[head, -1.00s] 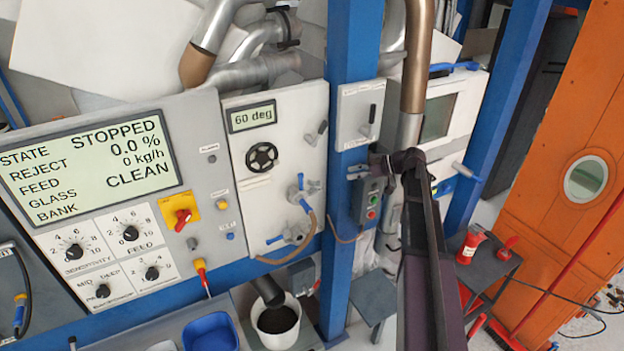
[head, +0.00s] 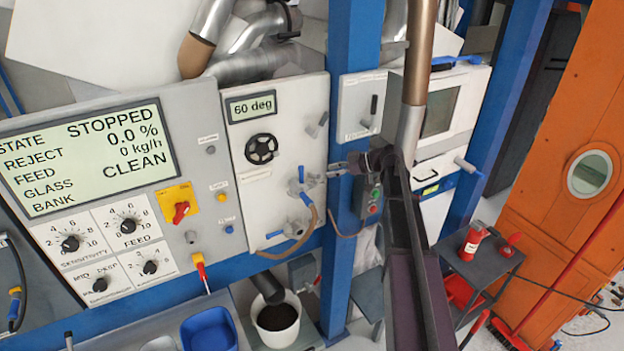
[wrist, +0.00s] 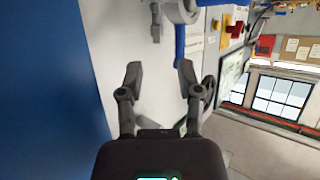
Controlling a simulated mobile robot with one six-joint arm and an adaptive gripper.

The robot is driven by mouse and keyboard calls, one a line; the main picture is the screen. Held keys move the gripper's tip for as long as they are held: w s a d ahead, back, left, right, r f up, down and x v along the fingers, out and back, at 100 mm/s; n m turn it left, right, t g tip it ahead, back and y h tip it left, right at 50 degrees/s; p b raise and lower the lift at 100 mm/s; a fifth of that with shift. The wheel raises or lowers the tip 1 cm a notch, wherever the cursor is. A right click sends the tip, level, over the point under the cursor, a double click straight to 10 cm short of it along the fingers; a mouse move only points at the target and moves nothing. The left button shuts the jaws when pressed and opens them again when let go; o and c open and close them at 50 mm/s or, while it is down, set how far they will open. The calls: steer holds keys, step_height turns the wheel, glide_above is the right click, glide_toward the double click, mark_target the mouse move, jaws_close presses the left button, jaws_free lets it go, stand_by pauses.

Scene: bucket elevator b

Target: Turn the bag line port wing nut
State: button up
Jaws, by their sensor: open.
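On the white panel, a small grey fitting (head: 314,180) that looks like the wing nut sits just right of a blue-handled valve (head: 299,187). In the wrist view, a small grey part (wrist: 156,22), likely the same nut, lies beyond the fingertips, beside the grey valve body (wrist: 183,9) and its blue handle (wrist: 180,45). My gripper (head: 335,169) is just right of the fitting, in front of the blue post. In the wrist view my gripper (wrist: 160,72) is open with nothing between its fingers. A gap shows between the fingertips and the nut.
The blue post (head: 345,255) stands close by my gripper and fills the left of the wrist view (wrist: 50,90). A button box (head: 372,197) is on the post below my wrist. A second blue-handled valve (head: 290,231) and a tan hose (head: 300,243) are below the fitting.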

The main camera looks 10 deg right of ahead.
mark_target(316, 174)
steer(key=shift+b+x, duration=1.05)
steer(key=shift+x, duration=2.25)
jaws_close()
steer(key=shift+a+f, duration=0.1)
steer(key=shift+a, duration=0.05)
